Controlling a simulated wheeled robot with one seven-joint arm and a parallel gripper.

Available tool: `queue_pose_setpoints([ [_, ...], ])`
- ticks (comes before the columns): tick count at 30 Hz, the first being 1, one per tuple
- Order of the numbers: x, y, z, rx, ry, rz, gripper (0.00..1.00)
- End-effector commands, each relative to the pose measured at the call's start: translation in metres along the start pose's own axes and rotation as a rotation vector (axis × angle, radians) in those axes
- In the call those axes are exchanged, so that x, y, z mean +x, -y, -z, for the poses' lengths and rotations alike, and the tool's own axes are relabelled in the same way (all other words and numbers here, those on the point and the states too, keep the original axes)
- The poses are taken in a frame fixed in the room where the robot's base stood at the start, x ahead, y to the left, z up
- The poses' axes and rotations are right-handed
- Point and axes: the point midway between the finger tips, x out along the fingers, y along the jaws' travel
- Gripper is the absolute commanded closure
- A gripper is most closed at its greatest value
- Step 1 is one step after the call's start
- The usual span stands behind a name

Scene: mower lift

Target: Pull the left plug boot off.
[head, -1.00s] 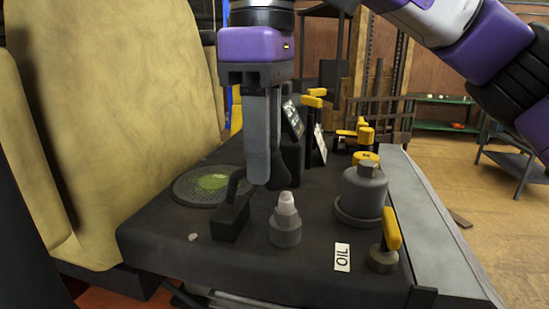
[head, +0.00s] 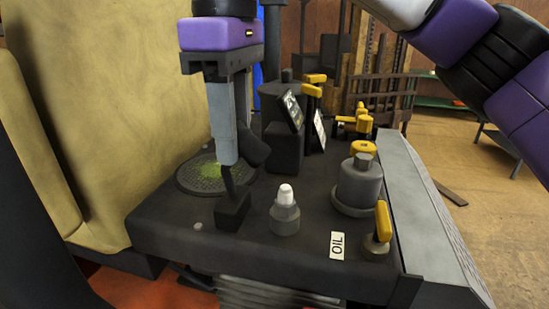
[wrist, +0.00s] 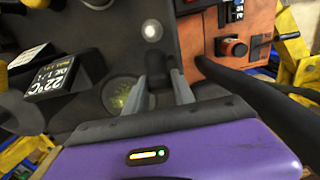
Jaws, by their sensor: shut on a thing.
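My gripper (head: 228,160) is shut on the black plug boot (head: 256,153), which shows tilted behind the near finger. The boot also shows dark between the fingers in the wrist view (wrist: 178,78). A black lead runs from the boot area down to a black block (head: 233,212) on the dark deck. The spark plug (head: 285,210) stands upright to the right, its white tip bare and its grey hex base on the deck. The boot is up and left of the plug, apart from it. In the wrist view the plug's white tip (wrist: 152,30) is beyond the fingers.
A round mesh screen (head: 205,178) with green bits lies below and left of my gripper. A grey canister (head: 360,185), a yellow-handled valve (head: 381,225) and an OIL label (head: 337,245) are to the right. A tan seat back (head: 95,110) rises close on the left.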

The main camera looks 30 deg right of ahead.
Motion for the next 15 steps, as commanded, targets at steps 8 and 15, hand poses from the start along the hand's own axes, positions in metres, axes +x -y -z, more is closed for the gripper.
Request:
queue_pose_setpoints([
  [8,-0.004,0.0,0.017,0.0,-0.002,0.001,0.84],
  [15,-0.002,0.0,0.025,0.001,-0.002,0.0,0.84],
])
